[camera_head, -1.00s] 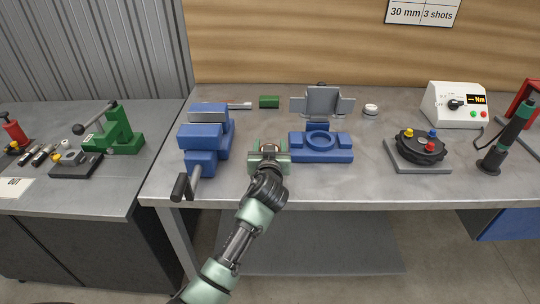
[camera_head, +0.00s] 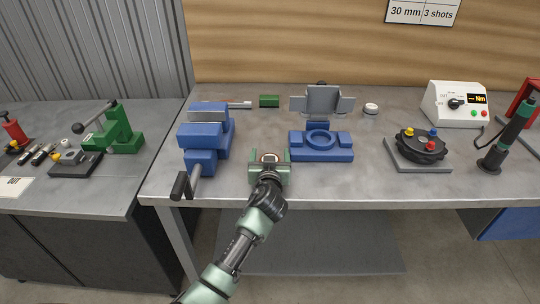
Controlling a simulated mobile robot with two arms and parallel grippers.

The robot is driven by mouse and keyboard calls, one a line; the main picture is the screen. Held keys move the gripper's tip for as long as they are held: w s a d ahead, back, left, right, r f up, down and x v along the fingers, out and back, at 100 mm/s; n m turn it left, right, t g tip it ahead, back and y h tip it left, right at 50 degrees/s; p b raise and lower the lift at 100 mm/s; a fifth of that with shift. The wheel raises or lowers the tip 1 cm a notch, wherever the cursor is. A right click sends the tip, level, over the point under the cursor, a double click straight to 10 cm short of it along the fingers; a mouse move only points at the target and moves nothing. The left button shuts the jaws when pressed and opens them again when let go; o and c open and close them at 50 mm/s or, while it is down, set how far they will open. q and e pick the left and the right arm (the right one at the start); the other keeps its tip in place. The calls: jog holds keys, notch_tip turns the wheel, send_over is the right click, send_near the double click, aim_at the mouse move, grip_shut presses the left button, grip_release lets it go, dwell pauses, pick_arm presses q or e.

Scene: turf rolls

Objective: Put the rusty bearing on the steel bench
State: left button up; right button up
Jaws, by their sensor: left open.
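The steel bench (camera_head: 350,188) is the long grey-topped bench across the middle and right. My left gripper (camera_head: 269,158) is over its front part, between the blue vise and the blue fixture, with its two pale green fingers apart. A small round ring with a reddish-brown rim, apparently the rusty bearing (camera_head: 269,156), shows between the fingers. It seems to be on the bench top, but the gripper hides its lower part, and I cannot tell whether a finger touches it. My right gripper is out of view.
A blue vise (camera_head: 202,140) stands left of the gripper. A blue fixture with a round seat (camera_head: 320,145) is just to the right. A black rotary plate (camera_head: 419,145) and a white meter (camera_head: 456,104) are farther right. The front right bench top is clear.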

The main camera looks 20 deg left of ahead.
pick_arm(q)
jog(key=shift+r, duration=0.1)
jog(key=b+v, duration=0.1)
jog(key=v, duration=1.1)
jog(key=shift+r, duration=0.1)
